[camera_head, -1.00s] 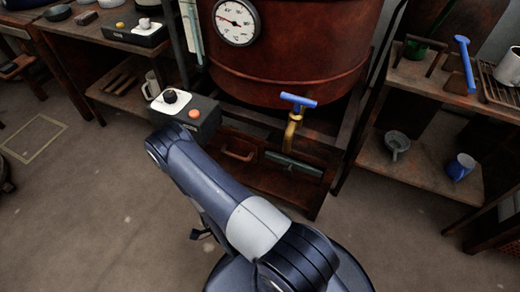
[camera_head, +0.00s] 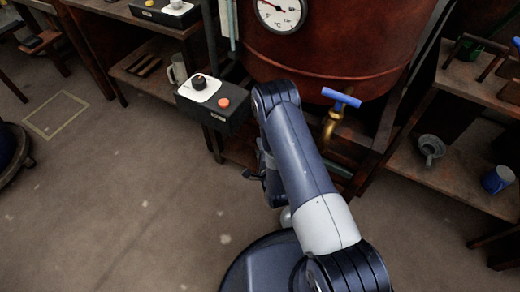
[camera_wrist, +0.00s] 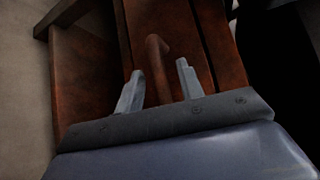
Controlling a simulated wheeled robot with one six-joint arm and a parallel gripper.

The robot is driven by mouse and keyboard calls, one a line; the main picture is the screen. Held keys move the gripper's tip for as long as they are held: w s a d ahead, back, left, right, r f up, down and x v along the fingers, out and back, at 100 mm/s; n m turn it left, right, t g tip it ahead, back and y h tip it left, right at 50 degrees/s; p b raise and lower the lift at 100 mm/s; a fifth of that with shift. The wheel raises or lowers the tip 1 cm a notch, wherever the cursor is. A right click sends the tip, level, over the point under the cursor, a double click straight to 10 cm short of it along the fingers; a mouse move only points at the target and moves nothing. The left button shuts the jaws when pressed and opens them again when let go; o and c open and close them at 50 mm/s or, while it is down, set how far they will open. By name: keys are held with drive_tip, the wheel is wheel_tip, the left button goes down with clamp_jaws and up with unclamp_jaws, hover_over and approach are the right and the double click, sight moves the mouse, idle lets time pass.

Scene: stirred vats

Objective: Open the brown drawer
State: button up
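The brown drawer (camera_wrist: 183,25) fills the middle of the wrist view, with its bar handle (camera_wrist: 156,58) running between the two grey fingers of my gripper (camera_wrist: 160,78). The fingers are apart, one on each side of the handle. I see a gap on both sides, so it does not look gripped. In the head view my arm hides most of the drawer and its handle. My gripper is low behind the arm there, and its fingers cannot be made out.
A shelf (camera_head: 440,165) with a blue mug (camera_head: 497,179) stands at right.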

drive_tip(key=shift+w, duration=0.1)
drive_tip(key=shift+c, duration=0.5)
clamp_jaws()
